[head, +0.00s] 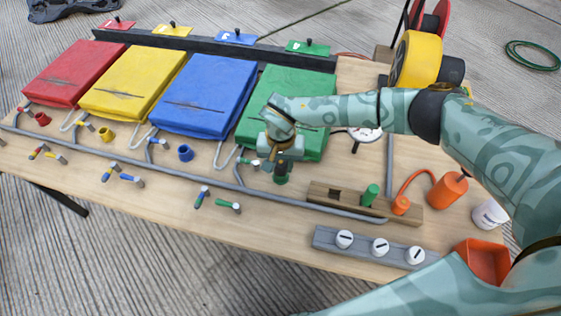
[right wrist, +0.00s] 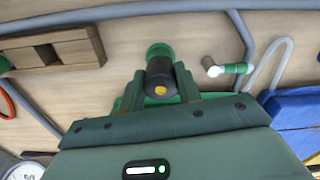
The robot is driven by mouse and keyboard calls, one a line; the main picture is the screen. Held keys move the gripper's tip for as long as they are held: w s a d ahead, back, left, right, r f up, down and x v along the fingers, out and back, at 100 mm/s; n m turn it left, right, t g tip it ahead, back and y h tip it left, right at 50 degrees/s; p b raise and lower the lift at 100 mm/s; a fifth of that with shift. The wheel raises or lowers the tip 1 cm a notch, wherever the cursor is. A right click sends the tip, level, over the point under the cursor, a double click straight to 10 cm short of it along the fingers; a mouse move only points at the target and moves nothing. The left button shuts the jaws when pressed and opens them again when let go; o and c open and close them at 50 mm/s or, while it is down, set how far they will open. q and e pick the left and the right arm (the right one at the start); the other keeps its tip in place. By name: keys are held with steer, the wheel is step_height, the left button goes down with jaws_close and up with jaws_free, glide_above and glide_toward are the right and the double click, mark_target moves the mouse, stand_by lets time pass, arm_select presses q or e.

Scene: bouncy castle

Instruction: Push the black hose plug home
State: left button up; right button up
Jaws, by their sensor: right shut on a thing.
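The black hose plug (right wrist: 160,72) is a short dark cylinder with an orange spot on its near end. It shows between the fingers of my right gripper (right wrist: 158,82) in the right wrist view, and the gripper is shut on it. The plug's far end meets a green ring-shaped socket (right wrist: 160,49); how deep it sits I cannot tell. My left gripper is not in view.
Red (head: 75,72), yellow (head: 133,84), blue (head: 204,92) and green (head: 262,108) pads line the board. A grey pipe (head: 320,205) runs before them. A wooden block (head: 336,196), a knob strip (head: 325,237) and an orange tray (head: 483,260) stand at right.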

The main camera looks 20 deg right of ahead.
steer(key=shift+f, duration=0.35)
steer(key=o, duration=1.1)
steer(key=shift+r, duration=0.1)
steer(key=shift+c, duration=0.2)
arm_select(q)
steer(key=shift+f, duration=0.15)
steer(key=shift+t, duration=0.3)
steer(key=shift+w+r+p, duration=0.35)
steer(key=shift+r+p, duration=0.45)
steer(key=shift+p, duration=0.05)
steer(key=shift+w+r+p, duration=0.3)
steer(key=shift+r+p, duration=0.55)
steer(key=shift+p, duration=0.05)
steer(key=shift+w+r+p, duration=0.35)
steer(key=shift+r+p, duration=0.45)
steer(key=shift+p, duration=0.05)
arm_select(e)
step_height(320, 180, up, 16)
steer(key=shift+r, duration=0.15)
